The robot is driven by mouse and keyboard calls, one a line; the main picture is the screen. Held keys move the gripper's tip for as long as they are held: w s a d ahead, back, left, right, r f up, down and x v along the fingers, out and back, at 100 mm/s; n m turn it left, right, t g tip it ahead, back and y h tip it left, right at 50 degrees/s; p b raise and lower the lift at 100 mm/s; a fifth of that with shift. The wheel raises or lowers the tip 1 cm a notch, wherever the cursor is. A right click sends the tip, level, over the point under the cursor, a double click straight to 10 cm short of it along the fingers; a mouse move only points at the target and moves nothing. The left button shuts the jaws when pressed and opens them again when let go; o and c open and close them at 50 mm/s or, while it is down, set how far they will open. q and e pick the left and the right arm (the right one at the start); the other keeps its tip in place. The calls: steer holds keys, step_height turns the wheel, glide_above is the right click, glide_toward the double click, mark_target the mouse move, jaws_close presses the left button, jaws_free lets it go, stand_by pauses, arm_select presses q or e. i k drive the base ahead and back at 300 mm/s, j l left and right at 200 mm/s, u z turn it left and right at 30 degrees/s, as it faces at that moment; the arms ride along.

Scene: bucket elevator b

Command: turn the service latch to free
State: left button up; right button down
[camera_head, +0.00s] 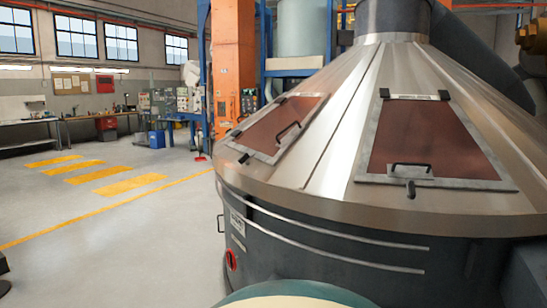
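A large metal cone-topped vessel (330,130) fills the right half of the view. Its right hatch (430,138) has a reddish panel in a grey frame, with a black handle (411,165) near its lower edge. A small dark knob-like latch (411,189) hangs just below that frame. I cannot tell which part is the service latch, and no label is readable. Neither of my grippers is in view.
A red round fitting (231,259) sits low on the vessel's dark side wall. A rounded teal and cream object (297,300) shows at the bottom edge. Open grey floor with yellow markings (110,180) lies to the left. An orange column (234,65) stands behind.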

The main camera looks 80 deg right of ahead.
mark_target(245, 157)
steer(key=z, duration=2.45)
steer(key=i+j+z, duration=0.15)
steer(key=i+j, duration=0.2)
steer(key=i+j+z, duration=0.15)
steer(key=i+j, duration=0.15)
steer(key=i+j+z, duration=0.15)
steer(key=i+j, duration=0.15)
steer(key=j, duration=0.2)
steer(key=i+j+z, duration=0.15)
steer(key=i+j, duration=0.15)
steer(key=j, duration=0.15)
